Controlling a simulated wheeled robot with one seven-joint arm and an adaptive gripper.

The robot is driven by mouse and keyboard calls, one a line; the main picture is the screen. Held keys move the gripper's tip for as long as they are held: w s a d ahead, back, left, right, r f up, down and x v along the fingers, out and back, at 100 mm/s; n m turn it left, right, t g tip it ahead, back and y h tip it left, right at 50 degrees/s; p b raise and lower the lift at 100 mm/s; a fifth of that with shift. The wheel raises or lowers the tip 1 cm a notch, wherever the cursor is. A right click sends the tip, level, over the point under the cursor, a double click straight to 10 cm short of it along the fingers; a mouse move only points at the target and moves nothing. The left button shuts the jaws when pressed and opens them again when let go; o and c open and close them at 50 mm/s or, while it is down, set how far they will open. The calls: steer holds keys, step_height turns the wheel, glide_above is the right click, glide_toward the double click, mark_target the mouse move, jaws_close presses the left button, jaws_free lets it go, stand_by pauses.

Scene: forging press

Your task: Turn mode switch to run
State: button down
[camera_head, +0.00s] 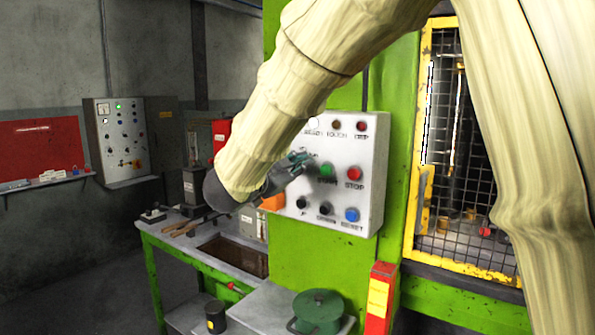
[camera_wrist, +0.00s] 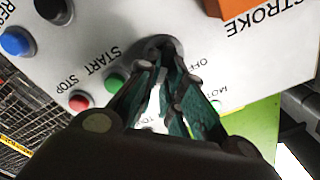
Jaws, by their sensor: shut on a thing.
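My gripper (camera_head: 302,158) reaches the white control panel (camera_head: 372,145) on the green press. In the wrist view its fingers (camera_wrist: 170,62) close around a dark round knob (camera_wrist: 156,44), which I take to be the mode switch. An "OFF" label stands beside it, and another label is mostly covered by the fingers. The fingers hide most of the knob, so I cannot tell which way it points. In the head view my gripper and arm hide the knob.
The green START button (camera_head: 327,170) and red STOP button (camera_head: 354,174) sit close to the right of my fingers. Black buttons and a blue RESET button (camera_head: 351,214) are below. An orange part (camera_head: 272,202) is at the panel's left. A yellow mesh guard (camera_head: 425,150) stands to the right.

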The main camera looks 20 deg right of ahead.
stand_by(0.4)
steer(key=c, duration=1.5)
jaws_free()
steer(key=shift+c, duration=0.2)
steer(key=v, duration=1.1)
steer(key=shift+s+a, duration=0.25)
steer(key=shift+a, duration=0.05)
